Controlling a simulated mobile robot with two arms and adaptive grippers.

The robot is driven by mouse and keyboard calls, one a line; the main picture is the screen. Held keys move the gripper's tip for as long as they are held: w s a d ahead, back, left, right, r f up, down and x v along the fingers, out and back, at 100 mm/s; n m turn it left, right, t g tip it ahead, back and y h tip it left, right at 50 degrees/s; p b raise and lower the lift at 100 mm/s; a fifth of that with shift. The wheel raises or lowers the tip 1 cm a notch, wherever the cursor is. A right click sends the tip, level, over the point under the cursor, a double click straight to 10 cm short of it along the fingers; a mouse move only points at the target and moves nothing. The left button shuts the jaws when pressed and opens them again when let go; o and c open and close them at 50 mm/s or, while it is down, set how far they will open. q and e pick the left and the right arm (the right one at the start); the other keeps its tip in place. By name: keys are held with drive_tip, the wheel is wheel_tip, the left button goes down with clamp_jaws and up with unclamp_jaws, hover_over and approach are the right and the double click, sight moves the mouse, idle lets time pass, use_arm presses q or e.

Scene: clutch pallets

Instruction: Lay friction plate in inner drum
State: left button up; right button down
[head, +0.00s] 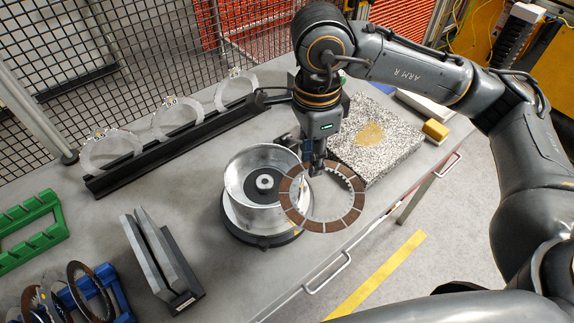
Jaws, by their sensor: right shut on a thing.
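The friction plate (332,220) is a brown segmented ring with inner teeth. My right gripper (313,168) is shut on its upper edge and holds it at the right side of the inner drum. The inner drum (236,208) is a silver open cylinder with a central hub (265,183), standing on a dark round base on the bench. The ring's left part overlaps the drum's right wall in the head view. I cannot tell whether they touch. The gripper's fingertips are small and partly hidden. My left gripper is not in view.
A black rack (190,148) with several clear rings stands behind. More brown rings sit in a blue holder (122,300) at the front left, near grey upright plates (160,258) and a green rack (38,232). A speckled slab (385,128) lies right of the drum.

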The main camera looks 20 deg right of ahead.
sight(292, 170)
drive_tip(key=m, duration=0.3)
drive_tip(key=a+m, duration=0.1)
drive_tip(key=m, duration=0.3)
drive_tip(key=shift+f, duration=0.2)
drive_tip(key=m, duration=0.4)
drive_tip(key=shift+a+f+m, duration=0.15)
drive_tip(key=shift+a+m, duration=0.15)
drive_tip(key=shift+a, duration=0.1)
drive_tip(key=m, duration=0.4)
drive_tip(key=shift+a+f+m, duration=0.1)
drive_tip(key=shift+a+m, duration=0.2)
drive_tip(key=shift+a, duration=0.1)
drive_tip(key=m, duration=0.4)
drive_tip(key=a+m, duration=0.1)
drive_tip(key=m, duration=0.1)
drive_tip(key=shift+f+m, duration=0.25)
drive_tip(key=shift+m, duration=0.15)
drive_tip(key=m, duration=0.4)
drive_tip(key=a+m, duration=0.1)
drive_tip(key=m, duration=0.2)
drive_tip(key=shift+f, duration=0.3)
